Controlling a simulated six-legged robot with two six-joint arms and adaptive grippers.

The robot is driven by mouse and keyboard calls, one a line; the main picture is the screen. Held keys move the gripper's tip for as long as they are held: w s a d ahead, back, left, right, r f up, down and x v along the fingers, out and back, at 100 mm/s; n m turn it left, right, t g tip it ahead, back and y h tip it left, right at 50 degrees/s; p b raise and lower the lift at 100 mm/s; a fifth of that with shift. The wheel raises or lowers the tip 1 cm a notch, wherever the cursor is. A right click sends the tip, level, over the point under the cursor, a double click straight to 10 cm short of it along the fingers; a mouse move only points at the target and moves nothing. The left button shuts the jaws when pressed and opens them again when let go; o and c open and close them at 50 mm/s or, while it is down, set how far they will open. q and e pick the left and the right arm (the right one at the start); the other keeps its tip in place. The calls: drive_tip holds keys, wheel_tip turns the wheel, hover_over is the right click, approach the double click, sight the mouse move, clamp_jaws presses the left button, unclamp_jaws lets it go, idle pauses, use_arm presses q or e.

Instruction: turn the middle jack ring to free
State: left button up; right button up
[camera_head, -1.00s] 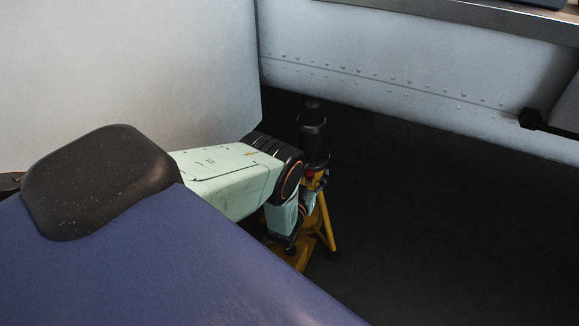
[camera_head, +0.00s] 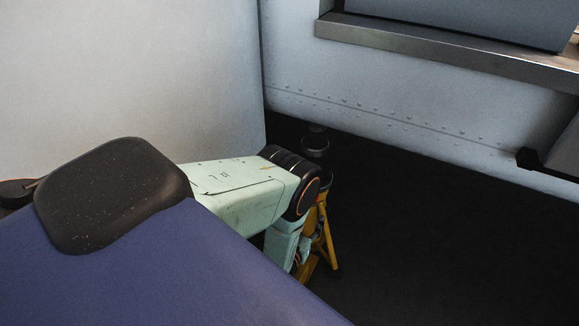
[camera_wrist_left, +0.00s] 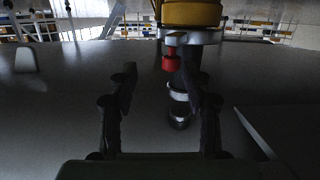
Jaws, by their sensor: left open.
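One jack shows in the head view, with a dark column and pale band (camera_head: 316,141) above yellow legs (camera_head: 328,240). My left arm hides most of its middle. In the left wrist view its yellow body (camera_wrist_left: 191,13) is at the top, with a pale ring (camera_wrist_left: 192,38) and a red piece (camera_wrist_left: 171,62) against it. The dark column runs down from there to pale bands (camera_wrist_left: 179,97). My left gripper (camera_wrist_left: 163,105) is open, its fingers either side of the column in the picture; I see no contact. The ring's setting is unreadable. My right gripper is not in view.
A pale riveted hull (camera_head: 400,115) runs behind the jack, with a metal ledge (camera_head: 430,50) above. A dark bracket (camera_head: 530,158) juts out at the right. The dark floor (camera_head: 430,240) right of the jack is clear.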

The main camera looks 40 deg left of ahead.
use_arm(q)
drive_tip(key=s+d+r+g+h+p, duration=0.1)
drive_tip(key=s+d+r+g+p, duration=0.1)
drive_tip(key=s, duration=0.4)
drive_tip(key=s+d+r+m+g+h+p, duration=0.1)
drive_tip(key=s+d+r+g+p, duration=0.1)
drive_tip(key=s+g, duration=0.3)
drive_tip(key=s+d+r+m+g+h+p, duration=0.1)
drive_tip(key=s+d+r+g+p, duration=0.1)
drive_tip(key=s, duration=0.4)
drive_tip(key=shift+s+d+r+g+p, duration=0.4)
drive_tip(key=shift+d+g, duration=0.3)
drive_tip(key=shift+d, duration=0.1)
drive_tip(key=shift+c, duration=0.4)
